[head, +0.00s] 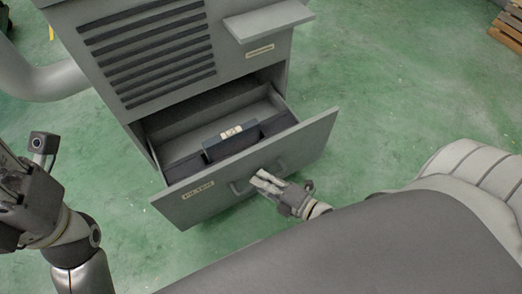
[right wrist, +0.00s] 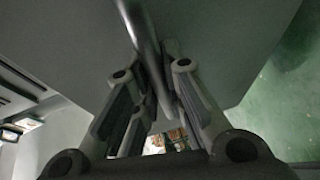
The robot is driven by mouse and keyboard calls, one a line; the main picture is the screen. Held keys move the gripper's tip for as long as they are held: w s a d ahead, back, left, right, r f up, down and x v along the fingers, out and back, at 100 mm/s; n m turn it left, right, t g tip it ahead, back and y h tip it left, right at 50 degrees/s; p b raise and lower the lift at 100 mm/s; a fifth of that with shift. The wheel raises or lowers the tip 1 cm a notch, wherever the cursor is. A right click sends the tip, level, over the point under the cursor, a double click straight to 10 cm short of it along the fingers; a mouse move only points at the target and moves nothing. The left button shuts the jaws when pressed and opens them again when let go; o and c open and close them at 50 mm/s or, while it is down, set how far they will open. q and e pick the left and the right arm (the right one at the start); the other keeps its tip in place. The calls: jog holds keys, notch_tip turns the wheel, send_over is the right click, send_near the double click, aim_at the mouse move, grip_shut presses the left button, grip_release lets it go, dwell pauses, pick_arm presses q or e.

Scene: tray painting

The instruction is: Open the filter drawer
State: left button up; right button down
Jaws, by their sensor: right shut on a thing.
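The filter drawer (head: 200,200) is pulled out of the grey cabinet (head: 180,60), and its inside shows in the head view. A dark block with a pale label (head: 232,142) lies in it. My right gripper (head: 264,181) is at the drawer front, shut on the bar handle (head: 240,187). In the right wrist view the handle (right wrist: 142,30) runs between the two fingers (right wrist: 158,85). My left gripper (head: 12,190) is at the left edge of the head view, partly cut off, and its fingertips cannot be made out.
A small shelf (head: 268,20) juts from the cabinet above the drawer. A thick grey pipe (head: 45,82) joins the cabinet at the left. The green floor (head: 370,90) is clear to the right, with a wooden pallet (head: 508,25) at the far right corner.

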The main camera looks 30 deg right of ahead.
jog(key=c, duration=1.6)
grip_release()
jog(key=shift+o, duration=0.6)
jog(key=v, duration=1.2)
